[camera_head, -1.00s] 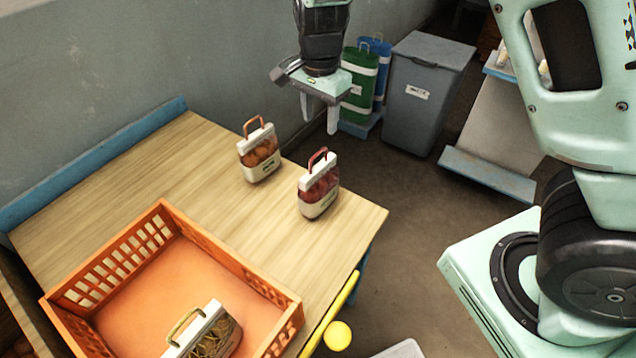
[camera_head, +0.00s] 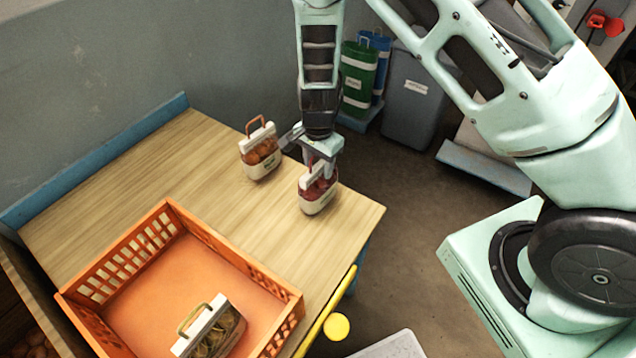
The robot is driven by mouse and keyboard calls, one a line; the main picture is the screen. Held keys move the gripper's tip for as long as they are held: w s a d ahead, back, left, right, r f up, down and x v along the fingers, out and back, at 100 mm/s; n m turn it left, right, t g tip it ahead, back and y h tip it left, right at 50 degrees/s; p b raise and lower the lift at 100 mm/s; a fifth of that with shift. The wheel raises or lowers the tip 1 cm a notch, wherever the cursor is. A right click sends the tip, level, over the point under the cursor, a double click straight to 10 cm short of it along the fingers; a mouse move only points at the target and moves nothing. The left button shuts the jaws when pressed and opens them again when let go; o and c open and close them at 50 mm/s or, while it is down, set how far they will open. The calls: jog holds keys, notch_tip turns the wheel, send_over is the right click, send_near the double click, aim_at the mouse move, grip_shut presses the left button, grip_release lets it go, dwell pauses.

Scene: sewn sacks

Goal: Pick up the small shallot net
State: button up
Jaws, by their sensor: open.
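The small net with dark red contents (camera_head: 318,198), which looks like the shallots, stands upright near the right corner of the wooden table. It has a white top band and base. My gripper (camera_head: 318,168) is open and right over it, with the fingers down at the net's top. The gripper hides the net's handle and part of its top band. I cannot tell whether the fingers touch it.
A net with orange contents (camera_head: 260,157) stands just left of my gripper. An orange crate (camera_head: 235,262) holds another net with a green handle (camera_head: 212,330). The wooden table (camera_head: 190,160) is clear between them. Bins (camera_head: 410,105) stand on the floor behind.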

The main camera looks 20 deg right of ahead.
jog(key=shift+f, duration=0.45)
jog(key=c, duration=1)
grip_shut()
jog(key=shift+s+f, duration=0.15)
jog(key=shift+s, duration=0.05)
